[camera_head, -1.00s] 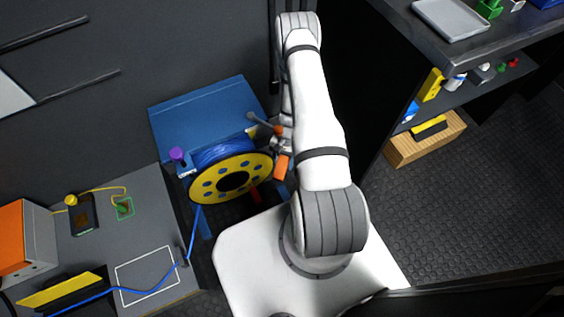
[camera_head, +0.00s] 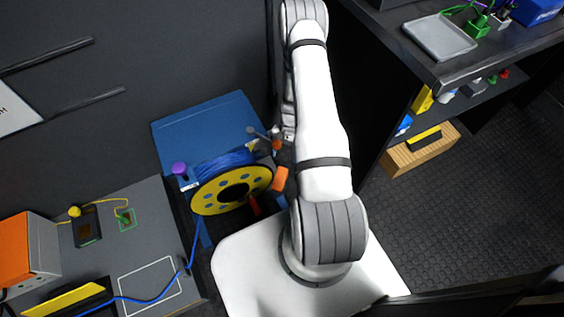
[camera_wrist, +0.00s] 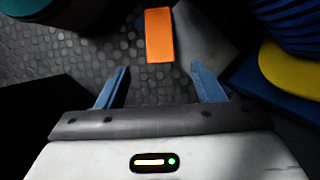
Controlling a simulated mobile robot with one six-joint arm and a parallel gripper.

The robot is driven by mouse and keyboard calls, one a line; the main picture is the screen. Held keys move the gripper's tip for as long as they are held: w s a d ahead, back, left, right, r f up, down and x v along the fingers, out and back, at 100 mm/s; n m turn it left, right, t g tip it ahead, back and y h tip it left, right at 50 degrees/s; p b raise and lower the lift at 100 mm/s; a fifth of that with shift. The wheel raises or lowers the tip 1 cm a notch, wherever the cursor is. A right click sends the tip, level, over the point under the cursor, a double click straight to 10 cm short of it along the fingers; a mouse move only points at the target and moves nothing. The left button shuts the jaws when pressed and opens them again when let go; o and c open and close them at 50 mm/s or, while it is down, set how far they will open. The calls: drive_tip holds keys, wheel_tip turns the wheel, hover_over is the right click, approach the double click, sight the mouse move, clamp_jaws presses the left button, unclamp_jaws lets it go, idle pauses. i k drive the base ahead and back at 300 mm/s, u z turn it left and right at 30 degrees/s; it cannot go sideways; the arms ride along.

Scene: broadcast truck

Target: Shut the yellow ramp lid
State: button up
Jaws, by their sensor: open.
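A yellow ramp lid (camera_head: 65,299) shows at the lower left of the head view, as a yellow strip on a dark ramp on the grey bench. It looks raised, but its angle is hard to tell. A blue cable (camera_head: 145,299) runs along the bench beside it, and whether it lies in the ramp's channel is unclear. My gripper shows in the wrist view (camera_wrist: 162,88), with its two blue-grey fingers apart and nothing between them. It is over dark studded floor, far from the lid. In the head view my arm mostly hides it.
A cable reel (camera_head: 232,190) with a yellow flange and blue cable stands beside my arm. An orange piece (camera_wrist: 159,35) lies ahead of my fingers. A shelf unit (camera_head: 440,70) stands at the right.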

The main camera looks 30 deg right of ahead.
sight(76, 295)
drive_tip(key=k, duration=1)
